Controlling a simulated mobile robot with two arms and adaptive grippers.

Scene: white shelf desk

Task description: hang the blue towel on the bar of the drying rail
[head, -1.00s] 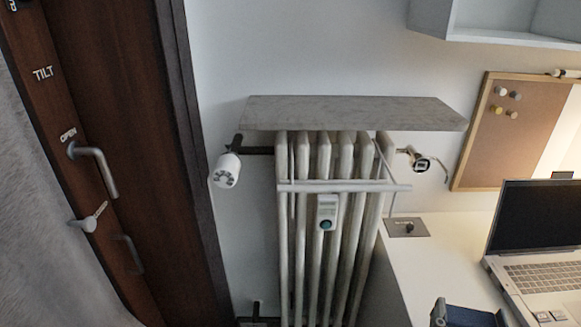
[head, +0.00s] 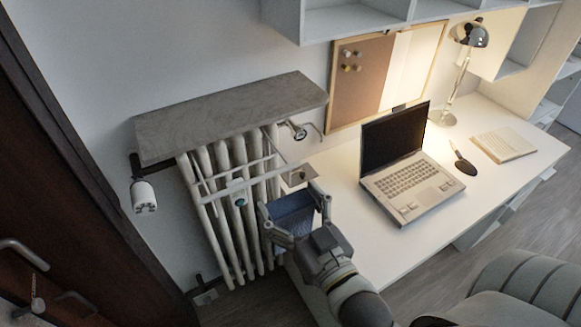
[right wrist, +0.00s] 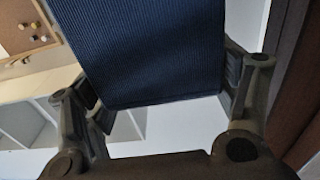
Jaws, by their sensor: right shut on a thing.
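The blue towel (head: 292,213) is held in my right gripper (head: 294,207), which is shut on it, at the left end of the desk. In the right wrist view the towel (right wrist: 140,50) is a dark blue ribbed cloth filling the space between the fingers; its far end is out of view. The drying rail (head: 236,186) has white bars and stands in front of the radiator, left of the gripper and apart from it in the picture. The left gripper is not in view.
The ribbed radiator (head: 222,215) stands under a grey stone shelf (head: 230,115). An open laptop (head: 405,170) is on the white desk (head: 345,225), with a lamp (head: 468,40), a notebook (head: 503,144) and a chair (head: 530,285) to the right. A wooden door is at left.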

